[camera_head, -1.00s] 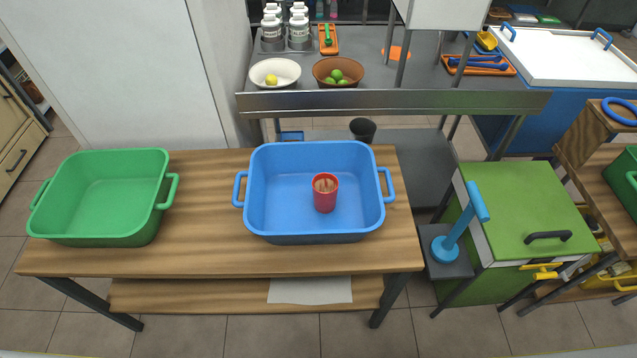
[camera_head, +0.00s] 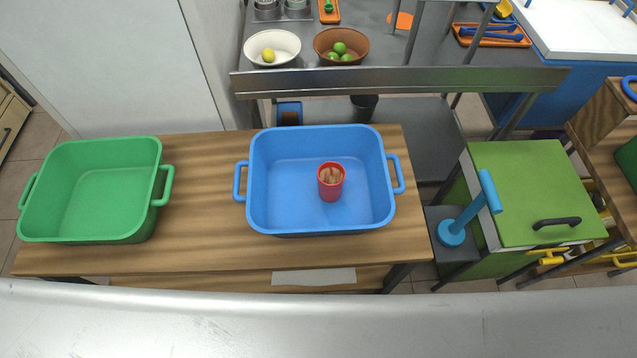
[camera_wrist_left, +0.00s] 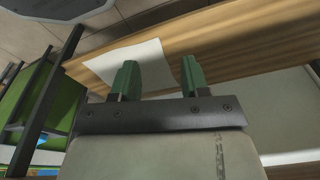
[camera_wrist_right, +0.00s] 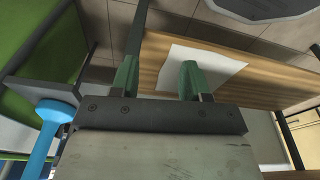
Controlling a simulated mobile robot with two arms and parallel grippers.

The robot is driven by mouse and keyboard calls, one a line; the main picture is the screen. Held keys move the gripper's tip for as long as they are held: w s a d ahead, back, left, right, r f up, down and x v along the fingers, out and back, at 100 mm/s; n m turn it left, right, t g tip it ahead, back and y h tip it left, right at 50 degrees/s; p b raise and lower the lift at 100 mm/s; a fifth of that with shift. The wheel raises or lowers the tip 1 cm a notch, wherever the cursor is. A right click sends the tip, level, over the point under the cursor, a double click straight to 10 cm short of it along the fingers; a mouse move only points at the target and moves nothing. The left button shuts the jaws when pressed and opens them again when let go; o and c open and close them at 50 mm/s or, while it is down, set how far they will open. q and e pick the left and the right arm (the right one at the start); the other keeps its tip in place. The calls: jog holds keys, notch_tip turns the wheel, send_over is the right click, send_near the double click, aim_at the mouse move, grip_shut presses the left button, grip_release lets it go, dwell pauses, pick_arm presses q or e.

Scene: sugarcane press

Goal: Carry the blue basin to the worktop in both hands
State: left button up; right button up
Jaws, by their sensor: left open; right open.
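The blue basin (camera_head: 319,225) stands upright on the wooden bench (camera_head: 205,200) in the head view, with a handle on its left and right sides. A red cup (camera_head: 331,183) with brownish contents stands inside it, right of centre. My left gripper (camera_wrist_left: 159,68) is open and empty in the left wrist view. My right gripper (camera_wrist_right: 158,68) is open and empty in the right wrist view. Neither gripper shows in the head view, and neither touches the basin. Both wrist views show the lower shelf with a white sheet, not the basin.
A green basin (camera_head: 93,195) stands left of the blue one. Behind is a grey steel counter (camera_head: 385,48) with a white bowl (camera_head: 273,47) and a brown bowl (camera_head: 341,46) of limes. A pale band crosses the bottom.

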pick_arm(q)
jog(key=w+r+p, duration=0.1)
jog(key=w+r, duration=0.3)
jog(key=r, duration=0.9)
pick_arm(e)
jog(key=w+r, duration=0.2)
jog(key=r, duration=0.4)
jog(key=w+r, duration=0.3)
jog(key=r, duration=0.4)
pick_arm(q)
notch_tip(320, 180, up, 19)
jog(key=n+t+h+p, duration=0.1)
jog(key=n+t, duration=0.2)
jog(key=n, duration=0.1)
send_over(236, 177)
jog(key=s+a, duration=0.2)
jog(key=s, duration=0.2)
pick_arm(e)
notch_tip(236, 177, up, 19)
jog(key=m+t+y, duration=0.2)
send_over(401, 178)
jog(key=s+d, duration=0.2)
jog(key=s, duration=0.1)
pick_arm(q)
jog(key=shift+w+d+r, duration=0.1)
jog(key=shift+d, duration=0.25)
pick_arm(e)
jog(key=shift+s+r, duration=0.15)
jog(key=shift+s, duration=0.25)
